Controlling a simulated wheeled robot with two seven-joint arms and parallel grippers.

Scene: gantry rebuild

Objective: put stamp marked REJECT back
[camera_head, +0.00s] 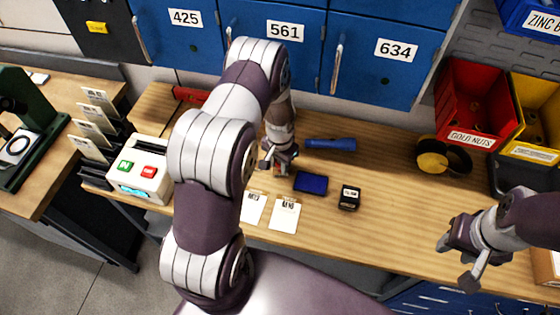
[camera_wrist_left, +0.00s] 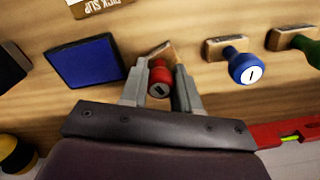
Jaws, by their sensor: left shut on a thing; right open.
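My left gripper (camera_head: 279,166) is over the bench beside the blue ink pad (camera_head: 311,183). In the left wrist view, its fingers (camera_wrist_left: 160,92) are shut on a stamp with a red knob (camera_wrist_left: 159,72) and a wooden base. The base looks turned at an angle; I cannot tell whether it touches the bench. No REJECT marking is readable. A blue-knobbed stamp (camera_wrist_left: 246,66) and a green-knobbed stamp (camera_wrist_left: 308,46) stand to the right in the wrist view, hidden behind my arm in the head view. My right gripper (camera_head: 462,258) is open and empty over the bench's right front.
A black labelled block (camera_head: 349,198) and white paper slips (camera_head: 284,214) lie near the pad. A blue flashlight (camera_head: 331,144) and a yellow-black roll (camera_head: 440,158) lie behind. A red bin (camera_head: 472,105) stands at right, a white button box (camera_head: 140,170) at left.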

